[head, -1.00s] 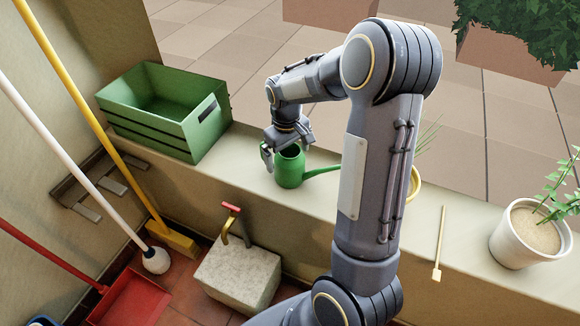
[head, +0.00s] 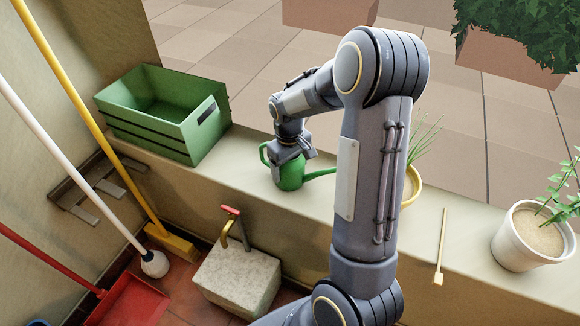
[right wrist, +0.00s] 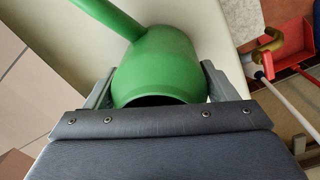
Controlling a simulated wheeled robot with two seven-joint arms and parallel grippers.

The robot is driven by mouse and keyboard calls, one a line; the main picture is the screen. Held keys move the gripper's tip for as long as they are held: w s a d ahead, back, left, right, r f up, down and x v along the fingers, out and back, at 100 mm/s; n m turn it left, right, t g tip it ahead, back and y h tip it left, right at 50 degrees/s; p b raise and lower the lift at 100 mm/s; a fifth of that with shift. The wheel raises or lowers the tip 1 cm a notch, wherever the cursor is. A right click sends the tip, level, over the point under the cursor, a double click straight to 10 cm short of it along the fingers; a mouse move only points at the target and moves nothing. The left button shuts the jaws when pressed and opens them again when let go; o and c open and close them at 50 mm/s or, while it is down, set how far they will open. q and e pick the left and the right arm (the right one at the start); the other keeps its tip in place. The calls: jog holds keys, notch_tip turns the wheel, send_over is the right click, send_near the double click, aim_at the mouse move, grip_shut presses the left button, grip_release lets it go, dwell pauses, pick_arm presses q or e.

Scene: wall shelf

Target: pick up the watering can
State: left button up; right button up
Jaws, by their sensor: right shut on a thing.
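The green watering can (head: 290,176) stands on the ledge, its spout pointing right and its handle loop at the left in the head view. My right gripper (head: 291,164) comes down on it from above and is shut on its body. In the right wrist view, the watering can (right wrist: 160,65) sits between the two fingers of the gripper (right wrist: 158,88), one on each side, with the spout toward the top left. The gripper hides part of the can's rim. My left gripper is not in view.
A green crate (head: 188,138) stands on the ledge (head: 240,150) left of the can. To the right are a yellow pot (head: 413,188), partly behind my arm, a thin wooden stick (head: 440,250) and a white plant pot (head: 527,238). A tap block (head: 237,282) is below.

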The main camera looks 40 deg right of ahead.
jog(key=shift+r, duration=0.1)
jog(key=shift+r, duration=0.6)
jog(key=s+a+r+p, duration=0.3)
jog(key=s+a+r, duration=0.5)
jog(key=a+r, duration=0.35)
jog(key=w+a+p, duration=0.5)
jog(key=w+p, duration=0.4)
jog(key=p, duration=0.4)
jog(key=shift+w+f, duration=0.15)
jog(key=shift+f, duration=0.25)
